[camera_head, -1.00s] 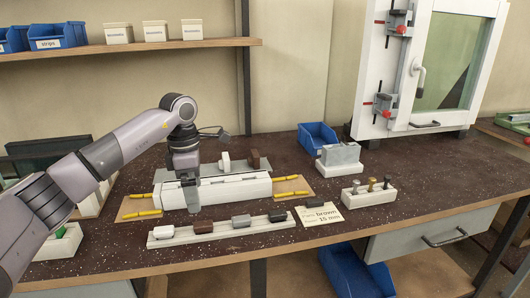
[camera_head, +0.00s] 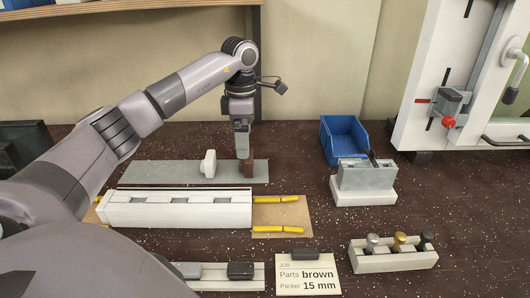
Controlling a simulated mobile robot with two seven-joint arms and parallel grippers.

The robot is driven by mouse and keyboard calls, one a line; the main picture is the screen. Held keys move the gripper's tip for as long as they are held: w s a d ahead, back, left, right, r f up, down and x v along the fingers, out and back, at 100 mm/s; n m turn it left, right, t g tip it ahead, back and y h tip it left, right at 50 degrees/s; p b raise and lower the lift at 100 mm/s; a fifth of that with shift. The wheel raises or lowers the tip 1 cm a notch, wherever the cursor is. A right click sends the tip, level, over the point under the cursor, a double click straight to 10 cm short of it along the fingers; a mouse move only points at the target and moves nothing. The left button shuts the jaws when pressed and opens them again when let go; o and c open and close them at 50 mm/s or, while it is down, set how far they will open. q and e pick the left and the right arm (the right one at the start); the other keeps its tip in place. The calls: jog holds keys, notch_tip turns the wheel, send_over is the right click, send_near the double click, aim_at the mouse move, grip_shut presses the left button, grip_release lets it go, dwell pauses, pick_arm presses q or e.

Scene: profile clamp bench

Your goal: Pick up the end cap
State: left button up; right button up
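Two end caps stand on the grey mat (camera_head: 140,173) behind the white profile. The brown end cap (camera_head: 247,170) is at the mat's right end. The white end cap (camera_head: 208,164) is to its left. My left gripper (camera_head: 243,153) points down at the brown end cap, and its fingers overlap the cap's upper part in the picture. I cannot tell whether the fingers are shut on it. The job card (camera_head: 308,273) reads "Parts brown" and "Packer 15 mm". My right gripper is not in view.
The white profile (camera_head: 180,212) lies in front of the mat, with yellow-handled tools (camera_head: 278,230) at its right. A blue bin (camera_head: 343,135), a grey metal block (camera_head: 366,178) and a rack (camera_head: 394,258) stand right. My arm hides part of the packer strip (camera_head: 215,284).

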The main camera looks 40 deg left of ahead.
aim_at(246, 163)
pick_arm(q)
jog(key=shift+w, duration=0.3)
jog(key=shift+w+f, duration=0.1)
jog(key=shift+f, duration=0.25)
notch_tip(246, 163, down, 6)
jog(key=shift+f, duration=0.15)
jog(key=c, duration=1.1)
